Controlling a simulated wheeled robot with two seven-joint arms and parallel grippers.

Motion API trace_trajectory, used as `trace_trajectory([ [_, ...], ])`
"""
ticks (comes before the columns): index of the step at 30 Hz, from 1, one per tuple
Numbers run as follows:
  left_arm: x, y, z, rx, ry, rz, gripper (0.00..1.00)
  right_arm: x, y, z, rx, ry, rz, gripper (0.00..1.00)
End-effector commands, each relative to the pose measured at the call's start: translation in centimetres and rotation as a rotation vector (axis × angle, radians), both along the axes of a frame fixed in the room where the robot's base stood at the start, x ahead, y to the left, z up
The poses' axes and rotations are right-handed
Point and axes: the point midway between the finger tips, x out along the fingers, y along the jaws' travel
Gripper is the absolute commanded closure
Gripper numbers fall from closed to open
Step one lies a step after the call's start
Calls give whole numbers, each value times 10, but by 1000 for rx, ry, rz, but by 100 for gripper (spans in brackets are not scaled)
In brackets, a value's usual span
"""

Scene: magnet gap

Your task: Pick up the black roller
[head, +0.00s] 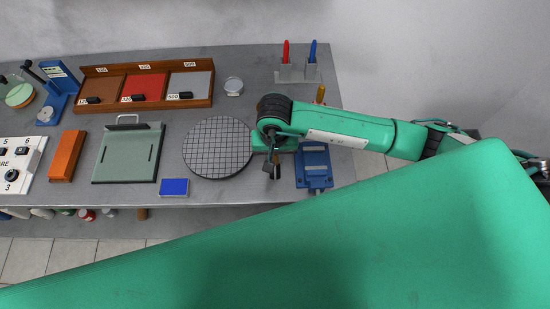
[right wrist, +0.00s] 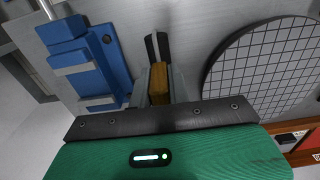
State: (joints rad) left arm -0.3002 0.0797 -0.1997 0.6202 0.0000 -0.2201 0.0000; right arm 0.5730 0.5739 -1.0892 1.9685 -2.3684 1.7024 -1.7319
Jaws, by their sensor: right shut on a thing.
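My right gripper (head: 275,170) is at the right part of the bench, between the round gridded plate and the blue fixture. In the right wrist view its fingers (right wrist: 158,90) are shut on a brown wooden handle (right wrist: 158,82). A dark two-pronged part (right wrist: 157,46) shows just beyond the handle. I take this to be the black roller, though its roller end is not clear. In the head view a small dark piece shows at the fingertips. Whether it touches the bench I cannot tell. My left gripper is not in view.
The round gridded plate (head: 217,148) lies left of the gripper, the blue fixture (head: 314,165) right. A blue box (head: 174,187), a green-grey plate (head: 127,160) and a wooden tray (head: 144,103) lie further left. A pen stand (head: 298,73) stands at the back. My green arm hides the front.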

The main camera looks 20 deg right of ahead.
Motion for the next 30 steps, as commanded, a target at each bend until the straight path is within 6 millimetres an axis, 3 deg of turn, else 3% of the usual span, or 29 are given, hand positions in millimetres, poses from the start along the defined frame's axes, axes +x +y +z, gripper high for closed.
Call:
trace_trajectory([
  [5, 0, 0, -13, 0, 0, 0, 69, 2, 0, 27, 1, -7, 1, 100],
  [15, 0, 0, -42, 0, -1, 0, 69, 2, 0, 121, 2, -9, 2, 100],
  [21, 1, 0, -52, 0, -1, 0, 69, 1, 0, 164, -1, -7, 1, 100],
  [30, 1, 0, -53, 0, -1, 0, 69, 0, 0, 186, -1, -2, 0, 100],
])
